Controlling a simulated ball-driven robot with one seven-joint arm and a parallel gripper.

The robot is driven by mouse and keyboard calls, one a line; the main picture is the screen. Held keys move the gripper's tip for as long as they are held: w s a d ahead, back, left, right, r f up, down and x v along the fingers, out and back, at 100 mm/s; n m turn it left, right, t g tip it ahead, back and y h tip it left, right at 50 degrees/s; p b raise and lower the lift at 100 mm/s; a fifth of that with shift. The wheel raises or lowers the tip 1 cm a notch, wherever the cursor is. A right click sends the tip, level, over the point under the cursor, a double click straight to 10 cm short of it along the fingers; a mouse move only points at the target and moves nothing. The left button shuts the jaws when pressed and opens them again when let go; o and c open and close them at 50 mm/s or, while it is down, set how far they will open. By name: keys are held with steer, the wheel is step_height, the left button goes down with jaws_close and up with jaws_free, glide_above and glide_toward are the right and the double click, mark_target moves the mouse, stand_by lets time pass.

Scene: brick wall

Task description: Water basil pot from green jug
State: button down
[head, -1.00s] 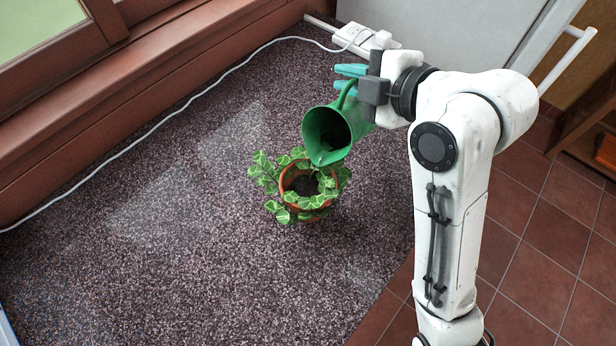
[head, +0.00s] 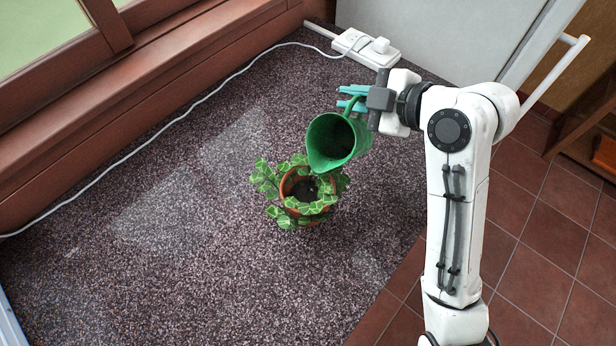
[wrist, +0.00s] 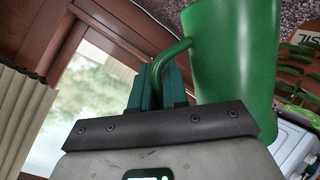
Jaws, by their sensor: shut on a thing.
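The green jug (head: 357,143) is in the air above and slightly right of a terracotta pot (head: 318,215) with pale-edged, ivy-like leaves (head: 268,180). The jug is tipped, its dark mouth facing the head camera and its lip pointing down towards the pot. No stream of water shows; the water level is unclear. My gripper (head: 356,97), with teal fingers, is shut on the jug's handle. In the wrist view, the fingers (wrist: 160,88) are at the handle and the jug's green wall (wrist: 232,62) rises beside them. Dark soil shows inside the pot.
A white power strip (head: 366,47) with a cable lies behind the gripper. A wooden window frame (head: 150,85) runs along the left. The speckled surface (head: 170,270) left of the pot is clear.

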mark_target(360, 114)
steer(key=shift+w+d+f+m+g, duration=0.1)
steer(key=shift+w+f+m+g, duration=0.1)
steer(key=shift+f, duration=0.25)
steer(key=shift+w+f+m+g, duration=0.1)
steer(key=shift+f+m, duration=0.1)
steer(key=shift+f, duration=0.2)
stand_by(0.3)
stand_by(1.0)
steer(key=w+f+m, duration=0.1)
steer(key=f, duration=0.1)
steer(key=w+d+f+m+g+y+b, duration=0.1)
steer(key=f, duration=0.1)
steer(key=w+d+f+m+g+y+b, duration=0.1)
steer(key=f, duration=0.1)
steer(key=shift+w+d+f, duration=0.1)
steer(key=shift+w, duration=0.05)
steer(key=shift+w+d+f+m+g+y+b, duration=0.1)
steer(key=shift+w+f+m+g+y+b, duration=0.15)
steer(key=shift+f+m, duration=0.25)
steer(key=shift+w+d+f+m+g+y+b, duration=0.15)
steer(key=shift+f+m+g+y+b, duration=0.15)
steer(key=shift+f+m, duration=0.2)
stand_by(0.8)
step_height(360, 114, up, 6)
steer(key=p, duration=0.3)
steer(key=shift+p, duration=0.3)
